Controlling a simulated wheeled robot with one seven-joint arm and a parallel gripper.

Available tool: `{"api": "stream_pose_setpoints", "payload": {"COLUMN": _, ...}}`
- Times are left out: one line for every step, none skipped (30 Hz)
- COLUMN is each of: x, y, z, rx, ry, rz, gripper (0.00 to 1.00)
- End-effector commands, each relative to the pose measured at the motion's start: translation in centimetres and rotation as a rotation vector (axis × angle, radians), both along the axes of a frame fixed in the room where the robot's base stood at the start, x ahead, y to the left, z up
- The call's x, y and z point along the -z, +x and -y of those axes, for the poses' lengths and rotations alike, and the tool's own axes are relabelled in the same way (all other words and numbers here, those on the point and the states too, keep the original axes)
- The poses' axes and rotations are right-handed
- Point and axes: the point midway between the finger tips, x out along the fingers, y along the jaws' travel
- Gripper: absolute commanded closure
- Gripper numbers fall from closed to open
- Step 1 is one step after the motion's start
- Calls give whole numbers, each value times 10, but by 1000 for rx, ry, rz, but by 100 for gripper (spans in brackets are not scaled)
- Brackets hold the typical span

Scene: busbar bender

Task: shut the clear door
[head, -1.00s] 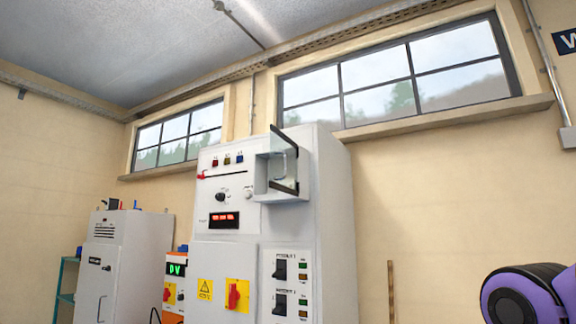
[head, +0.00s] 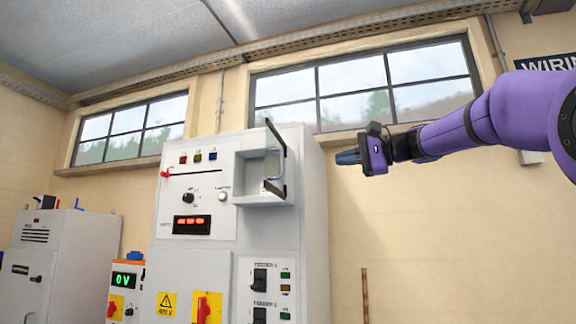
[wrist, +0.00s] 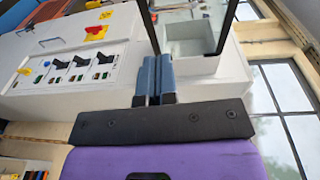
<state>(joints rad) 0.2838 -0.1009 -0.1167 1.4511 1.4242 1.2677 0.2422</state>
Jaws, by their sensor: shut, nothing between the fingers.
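The clear door (head: 275,160) is a see-through panel with dark edge strips and a pale handle. It stands open, swung out from a recessed white box (head: 248,175) at the cabinet's upper right. In the wrist view the door's dark strips (wrist: 149,28) rise on either side of the open recess (wrist: 190,42). My gripper (head: 345,157) is right of the door, apart from it, pointing left, with its blue fingers shut and empty. The wrist view shows the shut fingers (wrist: 154,78) below the recess in the picture.
The grey cabinet (head: 230,260) carries a knob, lamps, a red display and breaker switches (head: 260,282). A second cabinet (head: 40,260) and an orange meter unit (head: 125,285) stand at the left. The wall right of the cabinet is mostly bare, with clear space before it.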

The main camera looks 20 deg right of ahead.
Motion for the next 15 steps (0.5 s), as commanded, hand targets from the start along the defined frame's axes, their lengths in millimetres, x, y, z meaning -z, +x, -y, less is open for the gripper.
{"api": "stream_pose_setpoints", "payload": {"x": -6, "y": 3, "z": 4, "rx": -2, "ry": 18, "rz": 10, "gripper": 100}}
{"api": "stream_pose_setpoints", "payload": {"x": -9, "y": 4, "z": 4, "rx": -5, "ry": 27, "rz": 15, "gripper": 100}}
{"api": "stream_pose_setpoints", "payload": {"x": -12, "y": 5, "z": 4, "rx": -7, "ry": 34, "rz": 20, "gripper": 100}}
{"api": "stream_pose_setpoints", "payload": {"x": -13, "y": 6, "z": 4, "rx": -8, "ry": 38, "rz": 22, "gripper": 100}}
{"api": "stream_pose_setpoints", "payload": {"x": -14, "y": 7, "z": 2, "rx": -9, "ry": 38, "rz": 23, "gripper": 100}}
{"api": "stream_pose_setpoints", "payload": {"x": -14, "y": 9, "z": 0, "rx": -10, "ry": 40, "rz": 23, "gripper": 100}}
{"api": "stream_pose_setpoints", "payload": {"x": -13, "y": 11, "z": -2, "rx": -11, "ry": 39, "rz": 22, "gripper": 100}}
{"api": "stream_pose_setpoints", "payload": {"x": -13, "y": 14, "z": -5, "rx": -11, "ry": 39, "rz": 22, "gripper": 100}}
{"api": "stream_pose_setpoints", "payload": {"x": -13, "y": 18, "z": -10, "rx": -11, "ry": 40, "rz": 21, "gripper": 100}}
{"api": "stream_pose_setpoints", "payload": {"x": -12, "y": 20, "z": -13, "rx": -12, "ry": 39, "rz": 21, "gripper": 100}}
{"api": "stream_pose_setpoints", "payload": {"x": -12, "y": 24, "z": -17, "rx": -11, "ry": 40, "rz": 21, "gripper": 100}}
{"api": "stream_pose_setpoints", "payload": {"x": -12, "y": 29, "z": -23, "rx": -12, "ry": 39, "rz": 21, "gripper": 100}}
{"api": "stream_pose_setpoints", "payload": {"x": -12, "y": 32, "z": -27, "rx": -13, "ry": 39, "rz": 21, "gripper": 100}}
{"api": "stream_pose_setpoints", "payload": {"x": -12, "y": 36, "z": -31, "rx": -11, "ry": 38, "rz": 22, "gripper": 100}}
{"api": "stream_pose_setpoints", "payload": {"x": -12, "y": 41, "z": -37, "rx": -12, "ry": 38, "rz": 22, "gripper": 100}}
